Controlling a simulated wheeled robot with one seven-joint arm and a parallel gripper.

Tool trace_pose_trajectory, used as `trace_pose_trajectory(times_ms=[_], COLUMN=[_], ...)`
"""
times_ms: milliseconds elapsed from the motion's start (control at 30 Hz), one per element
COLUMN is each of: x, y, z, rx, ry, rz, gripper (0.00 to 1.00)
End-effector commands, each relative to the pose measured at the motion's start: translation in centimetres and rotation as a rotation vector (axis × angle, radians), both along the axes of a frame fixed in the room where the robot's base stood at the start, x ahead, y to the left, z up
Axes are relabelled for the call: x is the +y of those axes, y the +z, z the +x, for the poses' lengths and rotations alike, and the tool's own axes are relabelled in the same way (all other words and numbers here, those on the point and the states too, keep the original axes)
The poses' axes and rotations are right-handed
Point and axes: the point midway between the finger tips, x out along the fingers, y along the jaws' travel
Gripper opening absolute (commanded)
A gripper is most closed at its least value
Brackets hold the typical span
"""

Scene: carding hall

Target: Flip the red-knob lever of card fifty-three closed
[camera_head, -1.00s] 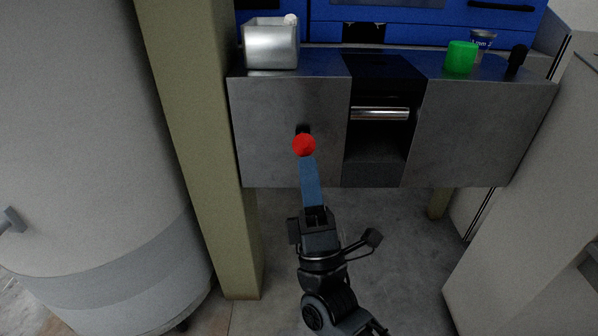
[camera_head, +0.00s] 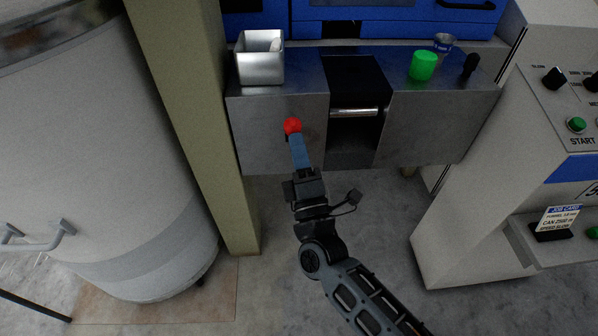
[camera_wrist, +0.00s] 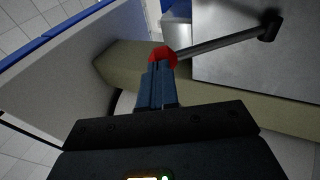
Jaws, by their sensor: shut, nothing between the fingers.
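The lever's round red knob (camera_head: 293,126) stands in front of the left part of the grey metal front panel (camera_head: 262,112). The wrist view shows the red knob (camera_wrist: 163,56) on a thin metal rod (camera_wrist: 220,42), which runs to a dark pivot (camera_wrist: 270,25) on the panel. In the head view the rod is mostly hidden behind the knob and fingers. My gripper (camera_head: 297,140) is shut and empty. Its blue fingertips (camera_wrist: 159,68) point at the knob from below and overlap it in both views; whether they touch cannot be told.
A metal bin (camera_head: 260,66), a green cylinder (camera_head: 423,66) and a small cup (camera_head: 444,42) stand on the ledge. A yellowish post (camera_head: 190,120) and a large white can (camera_head: 100,170) are close on the left. A control cabinet (camera_head: 470,215) stands right. Floor between is open.

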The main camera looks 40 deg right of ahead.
Motion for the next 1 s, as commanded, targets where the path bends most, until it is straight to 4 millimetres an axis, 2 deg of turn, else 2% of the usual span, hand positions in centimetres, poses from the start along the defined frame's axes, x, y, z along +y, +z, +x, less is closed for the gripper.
trace_pose_trajectory(times_ms=[33,100,233,1000], x=[-0.2,-0.4,-0.8,-3.7], y=[1.4,1.8,2.5,5.7], z=[0.2,0.5,1.1,5.1], rx=[0.018,0.041,0.085,0.08], ry=[-0.002,0.0,-0.001,-0.001], rz=[0.012,0.031,0.063,0.058], gripper=[0.0,0.0,0.0,0.0])
